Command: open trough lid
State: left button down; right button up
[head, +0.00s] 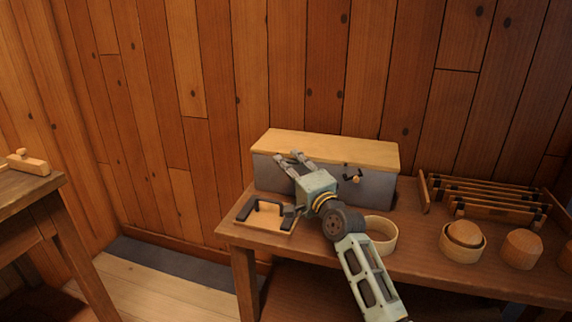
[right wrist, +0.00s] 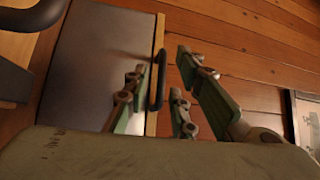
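The trough (head: 380,187) is a grey box on the workbench, its light wooden lid (head: 330,146) lying flat and closed on top. My right gripper (head: 289,157) is at the trough's front left, its fingers spread near the lid's front edge. In the right wrist view, the lid's edge (right wrist: 158,40) and a dark handle (right wrist: 157,82) lie between the open fingers (right wrist: 162,68). The fingers do not look closed on the handle; contact is unclear. The gripper hides this handle in the head view. My left gripper is not in view.
A dark latch with a knob (head: 356,179) is on the trough's front.

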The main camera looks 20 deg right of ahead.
jog(key=shift+w+a, duration=0.1)
jog(key=shift+w, duration=0.5)
jog(key=shift+w+a+r, duration=0.1)
jog(key=shift+w, duration=0.25)
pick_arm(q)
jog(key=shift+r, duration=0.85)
pick_arm(e)
jog(key=shift+c, duration=0.3)
grip_shut()
